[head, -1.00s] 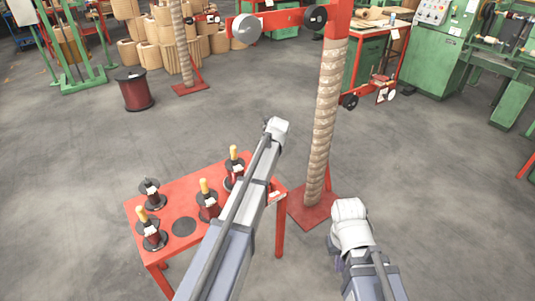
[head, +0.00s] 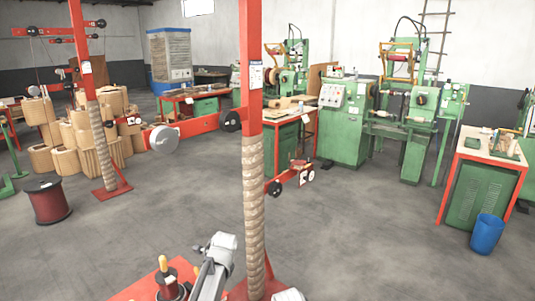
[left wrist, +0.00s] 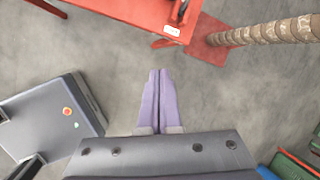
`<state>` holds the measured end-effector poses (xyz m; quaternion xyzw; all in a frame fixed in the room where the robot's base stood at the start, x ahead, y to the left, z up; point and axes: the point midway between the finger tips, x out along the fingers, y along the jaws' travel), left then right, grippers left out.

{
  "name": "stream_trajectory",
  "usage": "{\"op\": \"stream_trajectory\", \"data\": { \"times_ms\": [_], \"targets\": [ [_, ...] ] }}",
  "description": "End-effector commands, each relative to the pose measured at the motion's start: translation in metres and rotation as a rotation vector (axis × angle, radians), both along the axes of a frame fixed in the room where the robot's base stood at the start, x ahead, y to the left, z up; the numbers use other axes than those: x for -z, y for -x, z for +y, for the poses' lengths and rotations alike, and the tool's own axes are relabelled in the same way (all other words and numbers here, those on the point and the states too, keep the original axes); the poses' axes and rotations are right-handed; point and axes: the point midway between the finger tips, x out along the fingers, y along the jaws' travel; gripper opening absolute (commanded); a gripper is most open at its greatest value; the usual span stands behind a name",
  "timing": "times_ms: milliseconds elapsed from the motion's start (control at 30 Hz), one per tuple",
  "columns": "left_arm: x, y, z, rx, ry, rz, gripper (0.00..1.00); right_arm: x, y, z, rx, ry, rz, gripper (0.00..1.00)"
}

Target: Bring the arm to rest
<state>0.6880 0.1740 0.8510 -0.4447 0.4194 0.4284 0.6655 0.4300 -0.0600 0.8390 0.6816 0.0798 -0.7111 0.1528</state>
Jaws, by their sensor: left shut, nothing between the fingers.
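My left gripper (left wrist: 160,73) shows in the left wrist view with its two purple fingers pressed together and nothing between them. It hangs over bare grey floor, apart from the red table (left wrist: 130,10) at the top. In the head view only an upper part of my left arm (head: 215,258) shows at the bottom, beside the red table (head: 140,290); its gripper is out of that picture. Only a small white piece of my right arm (head: 290,295) shows at the bottom edge, and the right gripper is hidden from view.
A rope-wrapped post (head: 253,205) stands close to my arms; its red base (left wrist: 212,38) shows in the wrist view. A yellow-topped spool (head: 170,284) stands on the red table. Green machines (head: 345,125), a blue bin (head: 487,234) and a dark red drum (head: 46,203) stand farther off.

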Motion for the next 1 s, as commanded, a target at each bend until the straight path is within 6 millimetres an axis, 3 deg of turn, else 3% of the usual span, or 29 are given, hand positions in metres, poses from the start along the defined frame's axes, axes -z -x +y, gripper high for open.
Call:
{"op": "stream_trajectory", "data": {
  "times_ms": [33, 300, 500, 600, 800, 1000],
  "targets": [
    [-0.005, 0.026, -0.014, -0.091, 0.039, 0.002, 0.0, -0.007, 0.0, 0.0, 0.0, 0.0, 0.0, 0.0],
    [-0.015, 0.132, -0.073, -0.684, 0.211, 0.024, 0.0, -0.025, 0.0, 0.0, 0.0, 0.0, 0.0, 0.0],
    [-0.024, 0.204, -0.099, -1.093, 0.262, 0.037, 0.0, -0.036, 0.0, 0.0, 0.0, 0.0, 0.0, 0.0],
    [-0.027, 0.23, -0.107, -1.246, 0.268, 0.036, 0.0, -0.039, 0.0, 0.0, 0.0, 0.0, 0.0, 0.0],
    [-0.03, 0.256, -0.114, -1.416, 0.266, 0.031, 0.0, -0.042, 0.0, 0.0, 0.0, 0.0, 0.0, 0.0],
    [-0.03, 0.259, -0.115, -1.446, 0.265, 0.029, 0.0, -0.042, 0.0, 0.0, 0.0, 0.0, 0.0, 0.0]
  ]
}}
